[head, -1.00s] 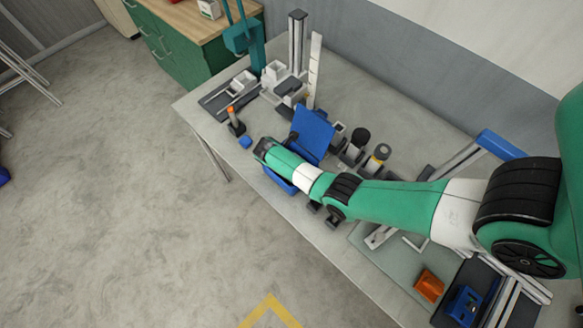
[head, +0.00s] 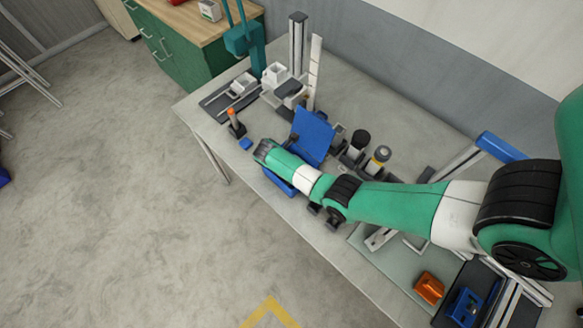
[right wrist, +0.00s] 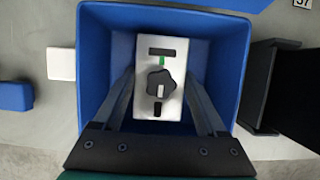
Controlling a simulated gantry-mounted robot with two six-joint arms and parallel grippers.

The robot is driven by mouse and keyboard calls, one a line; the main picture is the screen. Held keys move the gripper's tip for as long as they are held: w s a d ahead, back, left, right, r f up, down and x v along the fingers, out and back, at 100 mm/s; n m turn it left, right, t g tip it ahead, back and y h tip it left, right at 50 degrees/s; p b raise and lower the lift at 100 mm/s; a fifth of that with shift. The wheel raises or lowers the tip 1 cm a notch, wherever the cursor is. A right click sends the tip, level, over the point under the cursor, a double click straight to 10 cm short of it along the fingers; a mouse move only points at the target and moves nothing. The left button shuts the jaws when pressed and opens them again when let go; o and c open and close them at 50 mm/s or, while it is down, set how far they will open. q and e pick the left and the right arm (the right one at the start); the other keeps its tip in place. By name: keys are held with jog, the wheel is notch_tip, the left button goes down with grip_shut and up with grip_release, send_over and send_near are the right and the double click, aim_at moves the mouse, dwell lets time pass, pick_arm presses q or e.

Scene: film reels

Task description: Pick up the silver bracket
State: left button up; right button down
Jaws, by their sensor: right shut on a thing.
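The silver bracket (right wrist: 158,95) is a pale block with slots and a black star-shaped knob, seen in the right wrist view. It is inside a blue bin (right wrist: 240,70). My right gripper (right wrist: 160,108) reaches down into the bin, with one finger on each side of the bracket, and is shut on it. In the head view the bin (head: 279,183) is mostly hidden under my right arm, and the bracket and fingers are hidden there too. My left gripper is not in view.
A blue lid or panel (head: 312,137) stands tilted behind the bin. Black and grey cylindrical parts (head: 359,141) stand to its right. An orange-topped post (head: 234,120) and a small blue block (head: 246,143) are left of it. The back middle of the table is bare.

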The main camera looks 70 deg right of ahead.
jog(key=shift+r, duration=0.15)
jog(key=shift+r, duration=0.25)
jog(key=r+p, duration=0.1)
jog(key=r, duration=0.1)
jog(key=r+p, duration=0.1)
jog(key=shift+s+a+r+p, duration=0.15)
jog(key=shift+s+r+p, duration=0.1)
jog(key=shift+r+p, duration=0.15)
jog(key=s+a+r+p, duration=0.4)
jog(key=s+a+r, duration=0.2)
jog(key=s, duration=0.6)
notch_tip(320, 180, up, 2)
jog(key=shift+r+p, duration=0.25)
jog(key=shift+p, duration=0.05)
